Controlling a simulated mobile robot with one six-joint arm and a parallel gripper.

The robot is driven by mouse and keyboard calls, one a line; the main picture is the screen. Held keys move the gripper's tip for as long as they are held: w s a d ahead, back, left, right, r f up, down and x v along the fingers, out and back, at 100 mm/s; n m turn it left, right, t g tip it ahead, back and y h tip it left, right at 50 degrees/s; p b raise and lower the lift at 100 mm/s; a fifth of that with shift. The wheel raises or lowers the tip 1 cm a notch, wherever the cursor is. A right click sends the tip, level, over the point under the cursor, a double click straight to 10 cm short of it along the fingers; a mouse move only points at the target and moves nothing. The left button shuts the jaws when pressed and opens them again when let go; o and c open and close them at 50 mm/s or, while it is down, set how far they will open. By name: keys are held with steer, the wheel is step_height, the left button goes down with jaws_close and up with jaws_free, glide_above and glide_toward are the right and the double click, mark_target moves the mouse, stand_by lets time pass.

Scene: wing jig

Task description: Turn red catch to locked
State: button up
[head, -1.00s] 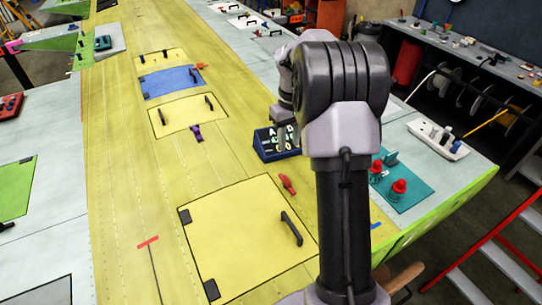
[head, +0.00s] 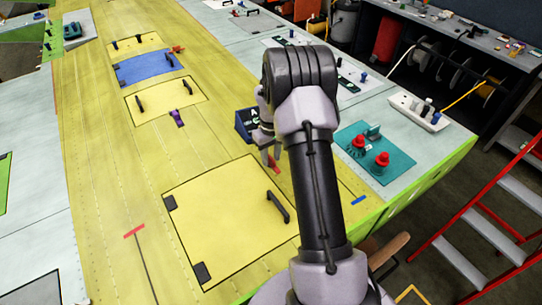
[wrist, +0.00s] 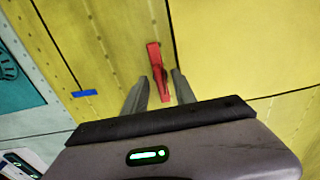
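The red catch (wrist: 155,62) lies on the yellow wing skin beside the edge of the large yellow hatch panel. In the wrist view it is a long narrow bar pointing nearly straight away from me. My gripper (wrist: 160,76) is open, with one finger on each side of the catch's near end. I cannot tell whether the fingers touch it or how far above the skin they are. In the head view the red catch (head: 274,166) shows at the fingertips, partly hidden by my gripper (head: 268,155).
The large hatch (head: 228,215) has a black handle (head: 278,206). A purple catch (head: 178,118) sits by a smaller hatch farther off. A teal plate with red knobs (head: 381,160) is to the right. A dark blue tray (head: 243,124) is just behind my gripper.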

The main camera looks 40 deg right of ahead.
jaws_close()
steer(key=shift+m+b, duration=0.3)
steer(key=m+b, duration=0.2)
steer(key=m, duration=0.2)
steer(key=shift+f+b, duration=0.1)
steer(key=shift+b, duration=0.3)
steer(key=m+b, duration=0.2)
steer(key=m, duration=0.2)
steer(key=shift+w+m+b, duration=0.1)
steer(key=shift+m+b, duration=0.2)
steer(key=m+b, duration=0.2)
steer(key=m, duration=0.3)
steer(key=shift+w+a+b, duration=0.1)
steer(key=shift+b, duration=0.2)
steer(key=shift+r+m+b, duration=0.2)
steer(key=shift+m+b, duration=0.55)
steer(key=shift+m, duration=1.05)
